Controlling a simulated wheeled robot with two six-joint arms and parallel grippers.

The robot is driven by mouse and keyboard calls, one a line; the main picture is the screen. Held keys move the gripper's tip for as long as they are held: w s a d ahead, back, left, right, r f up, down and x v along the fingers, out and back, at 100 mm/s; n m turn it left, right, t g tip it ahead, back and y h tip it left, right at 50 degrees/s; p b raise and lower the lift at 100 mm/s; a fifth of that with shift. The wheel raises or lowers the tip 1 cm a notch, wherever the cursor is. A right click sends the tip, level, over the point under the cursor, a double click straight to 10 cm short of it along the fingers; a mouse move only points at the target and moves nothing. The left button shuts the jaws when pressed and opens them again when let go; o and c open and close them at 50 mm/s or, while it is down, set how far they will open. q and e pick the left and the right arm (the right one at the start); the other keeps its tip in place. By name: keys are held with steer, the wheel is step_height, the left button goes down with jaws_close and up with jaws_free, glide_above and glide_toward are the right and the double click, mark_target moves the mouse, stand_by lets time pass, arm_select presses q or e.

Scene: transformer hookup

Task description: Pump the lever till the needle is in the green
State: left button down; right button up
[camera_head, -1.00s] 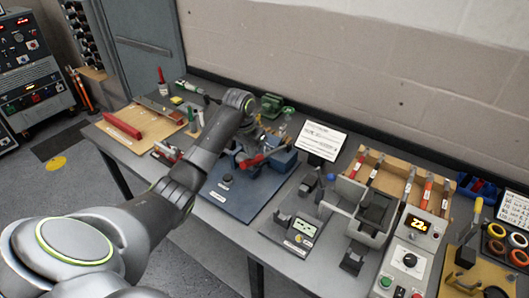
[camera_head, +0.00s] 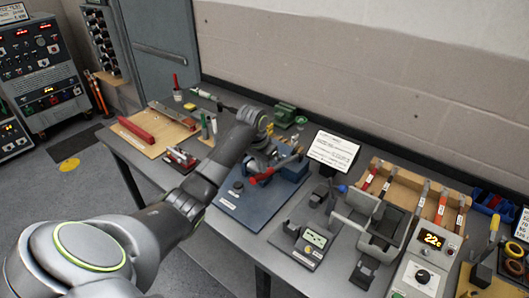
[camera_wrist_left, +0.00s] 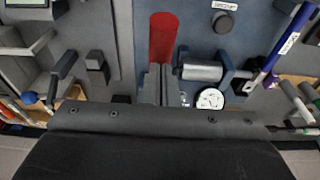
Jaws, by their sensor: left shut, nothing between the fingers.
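The pump stands on a blue base plate (camera_head: 232,205) in the head view. Its lever has a red grip (camera_head: 266,176), which also shows in the left wrist view (camera_wrist_left: 163,36). My left gripper (camera_head: 268,158) is over the pump, shut and empty. In the left wrist view its closed fingertips (camera_wrist_left: 159,72) lie at the near end of the red grip; I cannot tell whether they touch it. A round white gauge (camera_wrist_left: 210,99) is right of the fingers, too small to read its needle. A silver cylinder (camera_wrist_left: 201,72) lies beside it. My right gripper is not in view.
A white sign (camera_head: 333,150) and a grey clamp unit (camera_head: 377,220) stand right of the pump. A wooden board with a red bar (camera_head: 136,130) lies to the left. A green vise (camera_head: 285,114) is behind. A control box (camera_head: 425,268) is at right.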

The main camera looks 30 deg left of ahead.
mark_target(261, 174)
arm_select(q)
steer(key=s+b+x, duration=0.2)
steer(key=x, duration=0.6)
steer(key=p+v, duration=0.3)
steer(key=v, duration=0.1)
steer(key=shift+w+p, duration=0.4)
steer(key=shift+w, duration=0.05)
steer(key=shift+r+b, duration=0.3)
steer(key=r, duration=0.5)
steer(key=shift+w+a+r, duration=0.1)
steer(key=shift+w+r, duration=0.2)
steer(key=shift+w, duration=0.1)
steer(key=shift+r, duration=0.65)
